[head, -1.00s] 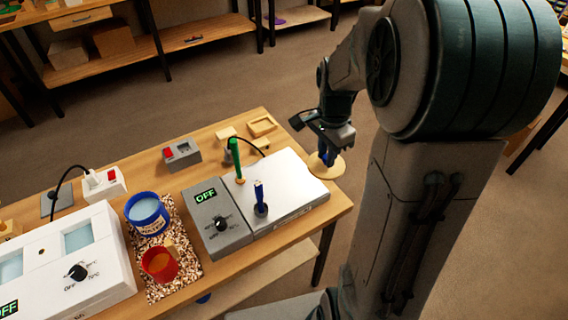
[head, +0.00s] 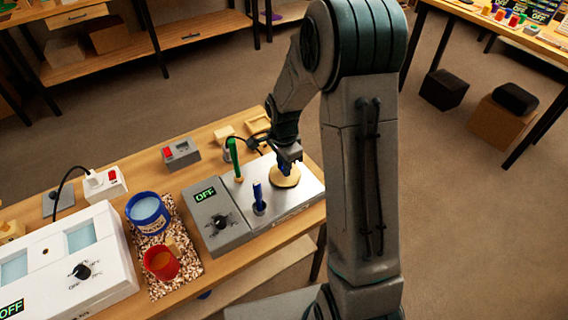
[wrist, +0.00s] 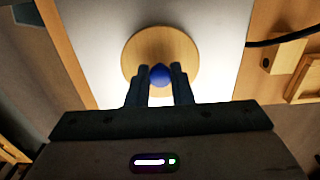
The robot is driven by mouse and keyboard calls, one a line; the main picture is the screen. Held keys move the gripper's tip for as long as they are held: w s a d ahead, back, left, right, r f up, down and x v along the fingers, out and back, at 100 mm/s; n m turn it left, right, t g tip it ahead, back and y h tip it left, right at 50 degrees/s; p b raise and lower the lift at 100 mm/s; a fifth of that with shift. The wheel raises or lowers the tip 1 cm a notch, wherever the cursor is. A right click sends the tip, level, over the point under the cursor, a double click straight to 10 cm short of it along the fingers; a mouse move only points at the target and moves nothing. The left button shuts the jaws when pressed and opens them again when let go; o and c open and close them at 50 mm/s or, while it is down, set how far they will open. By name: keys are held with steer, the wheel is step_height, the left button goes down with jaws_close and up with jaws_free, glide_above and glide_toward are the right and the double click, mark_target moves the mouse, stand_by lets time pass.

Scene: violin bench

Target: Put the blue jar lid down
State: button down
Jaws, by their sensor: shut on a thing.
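The blue jar lid is a round, pale wooden disc (head: 285,180) with a blue knob (wrist: 160,74). My gripper (wrist: 160,88) is shut on the knob, one dark finger on each side. In the head view my gripper (head: 288,164) points down over the pale flat top of the hot plate unit (head: 308,192), with the disc level under it. I cannot tell whether the disc touches that top or hangs just above it. The blue jar (head: 147,212) stands open on a speckled mat to the left.
A green stick (head: 234,160) and a blue-handled tool (head: 259,200) stand upright left of the lid. A red jar (head: 161,263) shares the speckled mat (head: 183,241). Small wooden blocks (head: 225,134) and a grey switch box (head: 181,153) lie behind. A black cable runs near my gripper.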

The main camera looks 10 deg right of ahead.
steer(key=shift+f, duration=0.1)
steer(key=shift+f, duration=0.1)
steer(key=c, duration=1.3)
jaws_free()
step_height(320, 180, up, 12)
steer(key=f, duration=0.1)
steer(key=s+r+n+t, duration=0.1)
steer(key=s+r+n, duration=0.1)
steer(key=s+n, duration=0.2)
steer(key=s+r+n+t, duration=0.1)
steer(key=s+r+n, duration=0.2)
steer(key=s, duration=0.7)
steer(key=s+r+n+t, duration=0.1)
steer(key=s+r+n, duration=0.1)
steer(key=s+n, duration=0.5)
steer(key=shift+r+b, duration=0.25)
steer(key=shift+b, duration=0.05)
